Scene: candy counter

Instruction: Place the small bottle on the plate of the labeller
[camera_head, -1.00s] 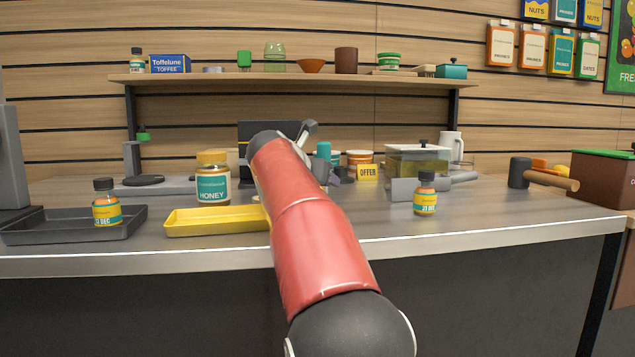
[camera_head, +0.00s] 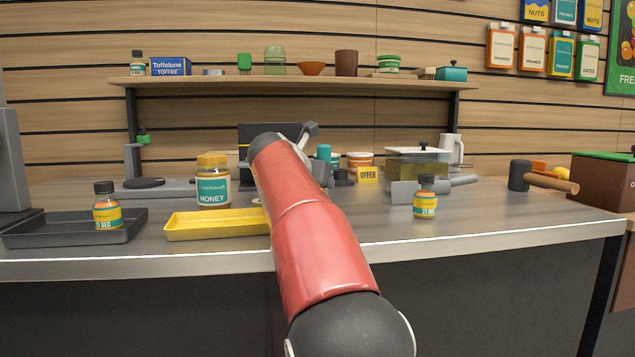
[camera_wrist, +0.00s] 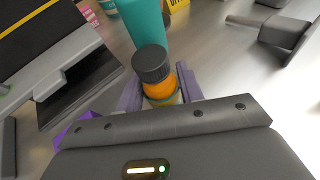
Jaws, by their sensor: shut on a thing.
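My gripper (camera_wrist: 160,92) is shut on a small bottle (camera_wrist: 161,88) with a dark cap and orange body, seen from above in the wrist view. Its lower part is hidden between the purple-grey fingers. In the head view my red arm hides the held bottle and most of the gripper. A grey stand (camera_head: 133,160) with a green knob and a dark round plate (camera_head: 145,183) is at the counter's back left; it may be the labeller. The plate looks empty. The gripper is well to the right of it.
A teal cylinder (camera_wrist: 143,22) stands close beside the held bottle. A dark panel (camera_head: 255,135) is behind my arm. Other small bottles stand in the dark tray (camera_head: 30,235) and at right (camera_head: 425,198). A honey jar (camera_head: 213,184) and yellow tray (camera_head: 215,226) stand left of my arm.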

